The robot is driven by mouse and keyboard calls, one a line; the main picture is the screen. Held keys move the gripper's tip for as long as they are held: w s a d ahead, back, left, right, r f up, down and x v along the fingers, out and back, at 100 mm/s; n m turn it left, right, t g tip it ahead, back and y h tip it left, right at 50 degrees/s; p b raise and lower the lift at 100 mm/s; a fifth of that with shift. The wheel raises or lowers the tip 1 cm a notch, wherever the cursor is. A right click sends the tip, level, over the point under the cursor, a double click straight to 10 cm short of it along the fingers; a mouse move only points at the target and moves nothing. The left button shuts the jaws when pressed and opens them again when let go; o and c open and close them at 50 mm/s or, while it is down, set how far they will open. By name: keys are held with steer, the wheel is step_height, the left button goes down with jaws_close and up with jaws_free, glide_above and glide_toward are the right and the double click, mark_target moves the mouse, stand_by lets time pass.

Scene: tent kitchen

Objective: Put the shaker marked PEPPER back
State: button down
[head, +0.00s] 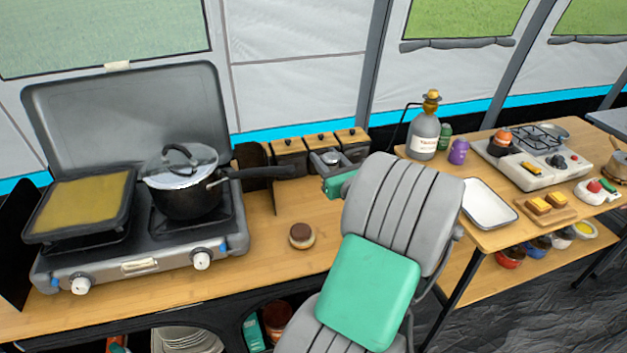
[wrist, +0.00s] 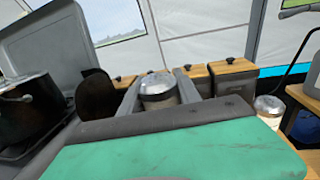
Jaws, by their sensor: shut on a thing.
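My gripper (wrist: 158,78) is shut on a shaker (wrist: 159,94) with a shiny silver cap and a pale body, its two grey fingers on either side. The shaker looks upright; its lower part is hidden behind my gripper's body, and no marking can be read. In the head view, my gripper (head: 326,153) is just in front of the wood-lidded canisters at the back of the counter, the shaker's cap (head: 332,158) showing small between the fingers. A second silver-capped shaker (wrist: 268,106) stands to the right of my gripper in the wrist view.
Several dark canisters (head: 289,157) line the back. A stove (head: 140,255) with a lidded pot (head: 187,190) is left; the pot's handle reaches toward the canisters. A small brown-topped jar (head: 301,236) stands in front on bare counter. A bottle (head: 424,135) stands on the right table.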

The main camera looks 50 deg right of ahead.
steer(key=w+f, duration=0.4)
steer(key=f, duration=0.1)
steer(key=shift+w+d+f+b, duration=0.15)
steer(key=shift+w+f+b, duration=0.1)
steer(key=shift+b, duration=0.1)
steer(key=shift+w+f+b, duration=0.1)
steer(key=shift+f+b, duration=0.25)
steer(key=shift+f, duration=1.45)
steer(key=c, duration=0.9)
jaws_free()
steer(key=shift+o, duration=0.2)
steer(key=shift+r, duration=0.1)
steer(key=b+v, duration=0.1)
steer(key=v, duration=1.1)
steer(key=shift+r, duration=0.1)
